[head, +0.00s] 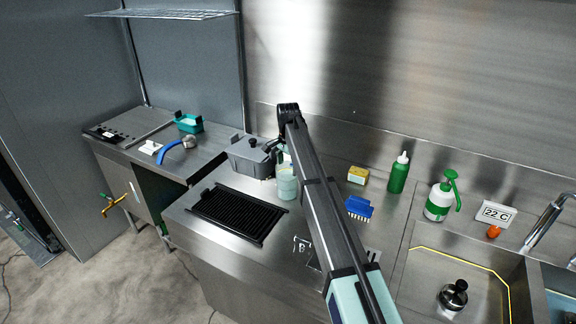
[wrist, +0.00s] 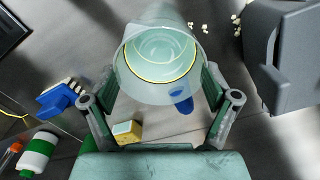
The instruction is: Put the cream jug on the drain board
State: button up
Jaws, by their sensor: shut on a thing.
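The cream jug is a pale teal, see-through round vessel (head: 287,184) just right of the black ribbed board. In the wrist view the jug (wrist: 158,48) fills the top middle, its open mouth toward the camera. My gripper (wrist: 162,82) is shut on the jug, with one finger on each side. In the head view my gripper (head: 274,150) is partly hidden behind my arm. The jug looks upright; I cannot tell whether its base touches the counter. The black ribbed board (head: 236,216), which looks like the drain board, lies flat and empty at the counter's left.
A grey lidded box (head: 247,157) stands behind the ribbed board. White crumbs (wrist: 237,20) lie near the grey box.

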jog(key=shift+f, duration=0.1)
jog(key=o, duration=1.6)
notch_tip(320, 180, up, 12)
jog(key=b, duration=0.3)
